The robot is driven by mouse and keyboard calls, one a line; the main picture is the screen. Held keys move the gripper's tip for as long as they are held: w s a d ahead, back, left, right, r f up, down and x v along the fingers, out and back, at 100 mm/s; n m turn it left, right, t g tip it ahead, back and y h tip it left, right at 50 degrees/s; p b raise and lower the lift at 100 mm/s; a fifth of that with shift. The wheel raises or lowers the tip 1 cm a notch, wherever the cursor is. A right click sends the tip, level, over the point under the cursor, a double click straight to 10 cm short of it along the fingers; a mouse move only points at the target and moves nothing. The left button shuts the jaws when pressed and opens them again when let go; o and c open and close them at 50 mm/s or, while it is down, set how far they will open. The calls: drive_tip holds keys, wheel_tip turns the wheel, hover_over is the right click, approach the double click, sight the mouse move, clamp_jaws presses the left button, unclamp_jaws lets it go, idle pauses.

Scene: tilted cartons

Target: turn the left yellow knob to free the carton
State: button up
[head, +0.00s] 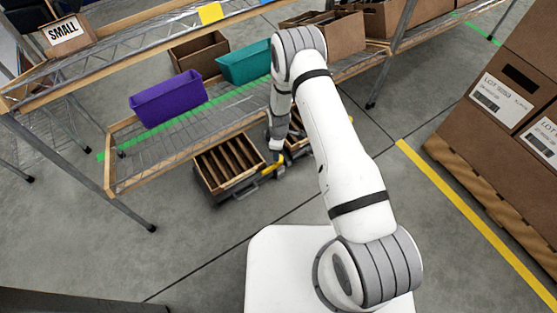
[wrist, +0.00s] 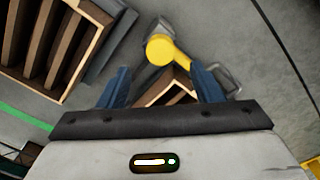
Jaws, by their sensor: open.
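A yellow knob (head: 272,168) sits at the right side of a tilted wooden carton (head: 226,164) with slats, low by the shelf. In the wrist view, the knob (wrist: 165,51) has a round end and lies ahead of and between my fingertips. My gripper (wrist: 161,70) is open with two blue fingers, and nothing is held. The carton (wrist: 50,42) fills the upper left of the wrist view. In the head view my gripper (head: 276,148) is just above the knob, partly hidden by my arm. Whether a finger touches the knob cannot be told.
A second carton (head: 297,140) is mostly hidden behind my arm, and a wooden edge (wrist: 172,90) shows between my fingers. A purple bin (head: 168,99) and a teal bin (head: 243,64) are on the wire shelf. Large boxes (head: 505,95) stand right on a pallet. Floor in front is clear.

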sight(277, 165)
wheel_tip(277, 165, down, 7)
drive_tip(key=shift+f+b, duration=0.1)
drive_tip(key=shift+b, duration=1.05)
drive_tip(key=shift+c, duration=0.2)
clamp_jaws()
